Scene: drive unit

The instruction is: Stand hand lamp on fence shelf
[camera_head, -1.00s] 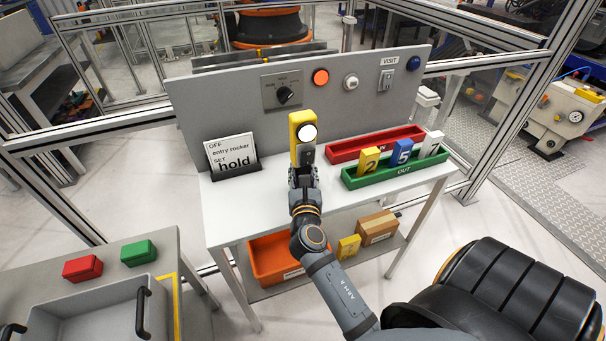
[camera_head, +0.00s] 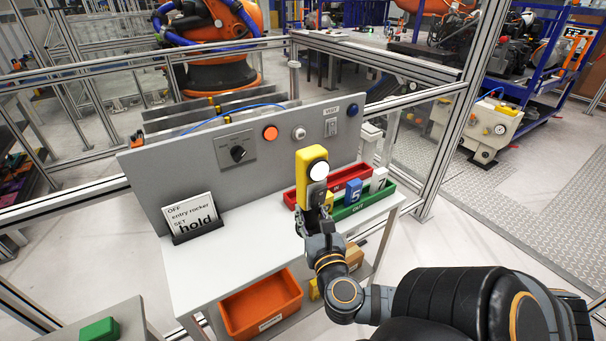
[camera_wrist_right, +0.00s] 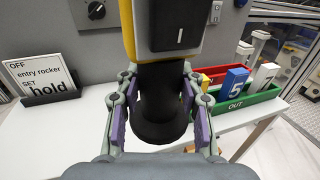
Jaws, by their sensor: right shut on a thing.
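The hand lamp (camera_head: 309,160) is yellow with a round white lens and a dark lower part, and is upright in the head view. My right gripper (camera_head: 315,212) is shut on its black lower part, which shows between the fingers in the right wrist view (camera_wrist_right: 160,105). The lamp is held up in front of the grey panel. The white shelf top (camera_head: 215,255) lies below and to the left; I cannot tell the exact height between them. My left gripper is not in view.
A sign (camera_head: 190,217) stands at the shelf's left. The red tray (camera_head: 345,178) and green tray (camera_head: 345,213) with numbered tags stand at the right. The grey panel (camera_head: 190,170) with knob and buttons rises behind. The shelf's middle is clear. An orange bin (camera_head: 262,306) sits below.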

